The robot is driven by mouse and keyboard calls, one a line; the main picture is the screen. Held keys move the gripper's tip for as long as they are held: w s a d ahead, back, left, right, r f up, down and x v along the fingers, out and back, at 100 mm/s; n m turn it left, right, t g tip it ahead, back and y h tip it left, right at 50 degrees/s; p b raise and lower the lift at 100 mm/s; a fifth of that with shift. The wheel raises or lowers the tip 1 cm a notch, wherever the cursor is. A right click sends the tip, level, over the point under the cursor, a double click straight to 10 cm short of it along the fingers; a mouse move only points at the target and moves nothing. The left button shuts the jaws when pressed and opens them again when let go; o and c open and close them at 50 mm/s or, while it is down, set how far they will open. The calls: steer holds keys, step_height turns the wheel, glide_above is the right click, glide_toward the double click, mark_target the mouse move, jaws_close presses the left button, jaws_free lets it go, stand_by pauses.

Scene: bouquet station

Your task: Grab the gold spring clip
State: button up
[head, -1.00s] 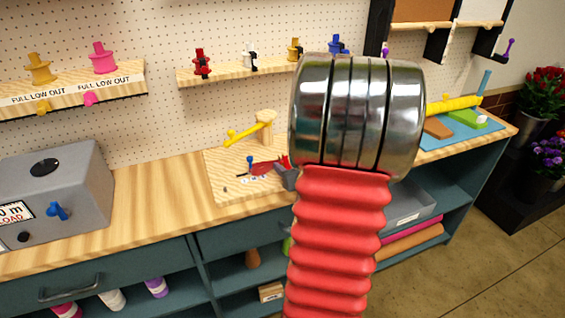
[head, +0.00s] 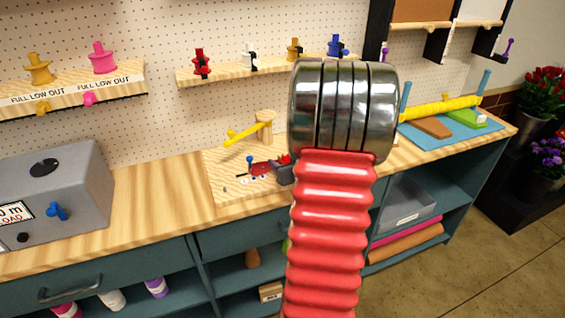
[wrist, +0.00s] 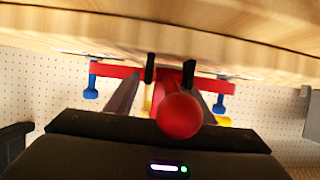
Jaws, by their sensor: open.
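The gold spring clip (head: 294,49) stands on the wooden wall shelf in the head view, between a white-and-black clip and a blue one. My gripper shows in the head view only as a small dark grey part (head: 286,174) beside my arm, low over the wooden board and well below the shelf. In the wrist view its two dark fingers (wrist: 162,82) are apart. A red part with a red ball (wrist: 180,116) shows between and in front of them; I cannot tell whether they touch it. I cannot make out the gold clip in the wrist view.
The clip shelf (head: 225,73) also holds red, white and blue clips. Below it, a board (head: 225,185) bears a yellow-handled post (head: 264,125) and a red tool. A grey box (head: 60,195) stands left. The bench (head: 150,205) between is clear.

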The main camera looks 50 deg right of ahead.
steer(key=c, duration=1.1)
steer(key=shift+r, duration=0.1)
step_height(320, 180, up, 10)
steer(key=shift+f, duration=0.1)
stand_by(0.7)
